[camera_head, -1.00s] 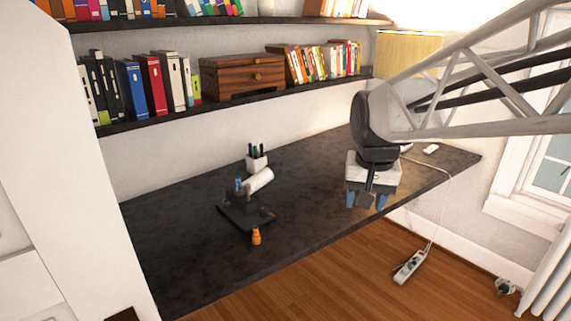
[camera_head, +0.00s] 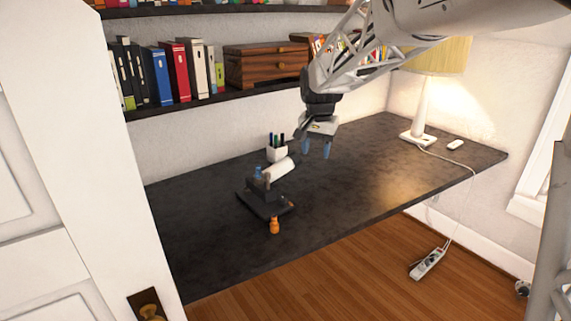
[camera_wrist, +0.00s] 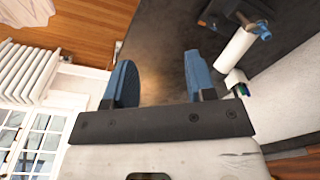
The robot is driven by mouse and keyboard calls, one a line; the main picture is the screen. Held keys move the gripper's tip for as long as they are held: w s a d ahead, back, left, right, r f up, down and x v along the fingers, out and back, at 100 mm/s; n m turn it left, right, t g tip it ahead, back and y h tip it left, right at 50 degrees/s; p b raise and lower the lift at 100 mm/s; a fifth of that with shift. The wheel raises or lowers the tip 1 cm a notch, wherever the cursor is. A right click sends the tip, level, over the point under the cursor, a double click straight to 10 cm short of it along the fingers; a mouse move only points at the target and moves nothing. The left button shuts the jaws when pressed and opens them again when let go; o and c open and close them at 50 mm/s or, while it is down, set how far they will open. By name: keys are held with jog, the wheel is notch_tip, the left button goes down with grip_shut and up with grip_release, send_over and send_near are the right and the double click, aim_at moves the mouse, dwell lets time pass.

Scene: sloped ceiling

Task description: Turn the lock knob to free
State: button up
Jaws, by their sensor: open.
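A small dark device (camera_head: 262,203) stands on the black desk, with a white cylinder (camera_head: 279,169), a blue knob-like part (camera_head: 258,173) and an orange knob-like piece (camera_head: 274,226) at its front edge. I cannot tell which part is the lock knob. In the wrist view the white cylinder (camera_wrist: 234,50) and blue part (camera_wrist: 264,31) show at upper right; the orange piece is not seen there. My gripper (camera_head: 316,149) is open and empty, its blue fingers above the desk, right of the device and apart from it. Its fingers also show in the wrist view (camera_wrist: 157,65).
A white pen cup (camera_head: 277,153) stands behind the device, near my gripper. A lamp (camera_head: 420,115) stands at the desk's back right. The shelf (camera_head: 220,99) with books and a wooden box runs above. The desk's middle and right (camera_head: 390,175) are clear.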

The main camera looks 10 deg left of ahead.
send_over(268, 173)
jog(key=shift+m+g, duration=0.4)
notch_tip(268, 173, down, 10)
jog(key=shift+r, duration=0.25)
jog(key=shift+f, duration=3.9)
jog(key=shift+c, duration=0.5)
jog(key=c, duration=0.8)
jog(key=shift+c, duration=0.2)
